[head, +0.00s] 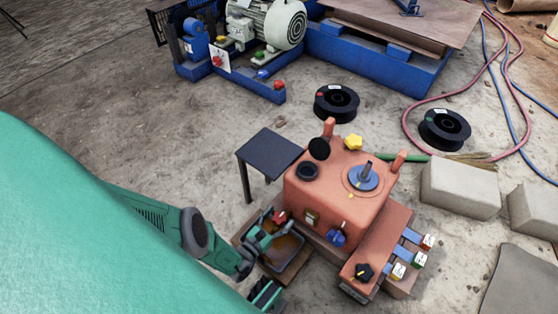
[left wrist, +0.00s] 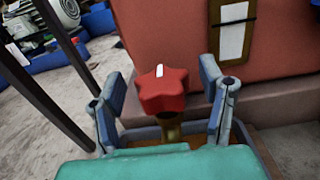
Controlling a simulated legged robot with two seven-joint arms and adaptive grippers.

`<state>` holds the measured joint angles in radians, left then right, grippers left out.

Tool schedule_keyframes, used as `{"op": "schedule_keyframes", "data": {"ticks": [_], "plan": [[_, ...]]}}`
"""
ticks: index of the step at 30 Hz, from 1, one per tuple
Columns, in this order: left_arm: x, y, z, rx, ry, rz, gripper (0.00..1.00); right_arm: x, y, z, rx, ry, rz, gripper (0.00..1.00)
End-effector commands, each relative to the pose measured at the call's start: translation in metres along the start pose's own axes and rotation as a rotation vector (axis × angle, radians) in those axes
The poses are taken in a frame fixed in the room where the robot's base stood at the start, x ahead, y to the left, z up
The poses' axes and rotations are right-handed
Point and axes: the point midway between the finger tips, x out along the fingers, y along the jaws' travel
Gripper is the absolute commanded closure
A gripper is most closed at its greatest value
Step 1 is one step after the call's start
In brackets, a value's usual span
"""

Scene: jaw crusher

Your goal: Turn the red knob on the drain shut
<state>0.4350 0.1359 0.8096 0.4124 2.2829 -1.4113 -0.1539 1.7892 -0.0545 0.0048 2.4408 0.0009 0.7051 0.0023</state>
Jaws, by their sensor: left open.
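The red knob (left wrist: 162,90) is star-shaped with a white mark on top and sits on a brass-coloured stem in the left wrist view. In the head view the red knob (head: 280,217) shows low on the left side of the orange machine (head: 335,187). My left gripper (left wrist: 165,100) is open, with one finger on each side of the knob; I see gaps between the fingers and the knob. In the head view my left gripper (head: 268,230) is at the knob, above a tray (head: 294,271) of brownish liquid.
A small dark table (head: 269,151) stands left of the machine; its legs are close to the gripper. A blue knob (head: 337,237), a yellow knob (head: 353,142) and a black knob (head: 364,271) are on the machine. Concrete blocks (head: 459,188) lie to the right.

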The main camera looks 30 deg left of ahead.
Motion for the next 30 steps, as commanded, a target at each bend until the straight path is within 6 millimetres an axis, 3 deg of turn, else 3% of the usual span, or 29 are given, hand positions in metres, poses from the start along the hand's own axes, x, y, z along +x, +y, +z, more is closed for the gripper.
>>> {"op": "schedule_keyframes", "data": {"ticks": [2,3,7,13,30], "plan": [[0.0,-0.0003,0.0002,0.0,0.0,0.0,0.37,-0.0001,0.0,0.0,0.0,0.0,0.0,0.6],[0.0,-0.0003,0.0002,0.0,0.0,0.0,0.44,-0.0001,0.0,0.0,0.0,0.0,0.0,0.6],[-0.0002,-0.0003,0.0001,0.0,0.0,0.0,0.88,-0.0001,0.0001,0.0,0.0,0.0,0.0,0.6],[-0.0002,0.0001,0.0001,0.001,-0.001,-0.016,0.88,-0.0001,0.0,-0.0001,0.0,0.0,0.0,0.6],[0.0011,-0.001,0.0015,0.0,-0.004,-0.263,0.88,-0.0002,0.0,-0.0001,0.0,0.0,0.0,0.6]]}}
